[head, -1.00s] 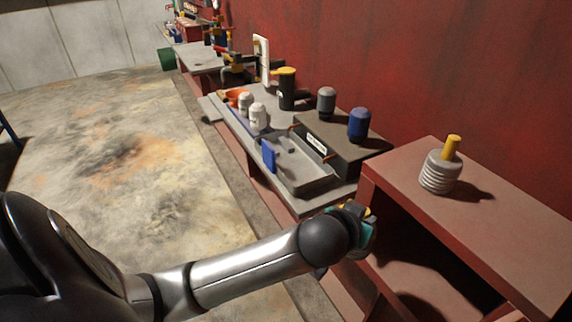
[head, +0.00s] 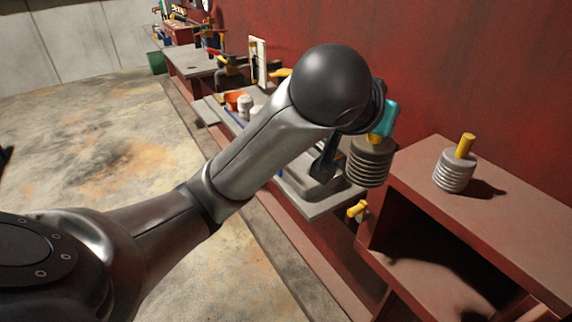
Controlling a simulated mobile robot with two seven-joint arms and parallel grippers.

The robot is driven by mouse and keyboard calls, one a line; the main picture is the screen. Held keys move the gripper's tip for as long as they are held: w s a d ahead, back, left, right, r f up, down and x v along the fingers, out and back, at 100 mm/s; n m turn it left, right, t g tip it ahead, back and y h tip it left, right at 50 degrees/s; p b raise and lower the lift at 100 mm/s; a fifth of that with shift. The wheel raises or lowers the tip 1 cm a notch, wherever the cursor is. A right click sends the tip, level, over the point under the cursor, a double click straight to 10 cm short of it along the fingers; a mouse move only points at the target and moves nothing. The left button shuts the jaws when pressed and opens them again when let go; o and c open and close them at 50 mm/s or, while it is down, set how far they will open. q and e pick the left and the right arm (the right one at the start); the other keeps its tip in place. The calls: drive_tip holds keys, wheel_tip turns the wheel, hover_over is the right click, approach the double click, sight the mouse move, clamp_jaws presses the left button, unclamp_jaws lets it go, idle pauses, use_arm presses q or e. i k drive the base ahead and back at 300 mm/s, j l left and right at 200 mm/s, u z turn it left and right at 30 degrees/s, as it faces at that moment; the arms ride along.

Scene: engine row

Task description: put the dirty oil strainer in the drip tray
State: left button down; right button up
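The dirty oil strainer (head: 371,164), a dark brownish-grey ribbed cylinder, hangs below my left gripper (head: 383,124). The teal fingertip is at its top, and the gripper appears shut on it; the grasp itself is mostly hidden. The strainer is in the air, left of the red shelf unit. A lighter grey ribbed strainer (head: 455,172) with a yellow handle stands upright on the shelf top. The grey drip tray (head: 332,192) is on the bench behind my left arm, which hides most of it. My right gripper is not in view.
The red shelf unit (head: 510,215) has an open compartment at the right front. White containers (head: 244,104) and an orange item (head: 232,98) stand farther back on the bench. A yellow-handled item (head: 357,210) shows low beside the shelf. A red wall runs along the right.

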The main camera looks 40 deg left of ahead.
sight(302, 170)
drive_tip(key=i+j, duration=0.1)
drive_tip(key=j, duration=1.05)
drive_tip(key=i+j, duration=0.15)
drive_tip(key=j, duration=0.4)
drive_tip(key=z, duration=0.05)
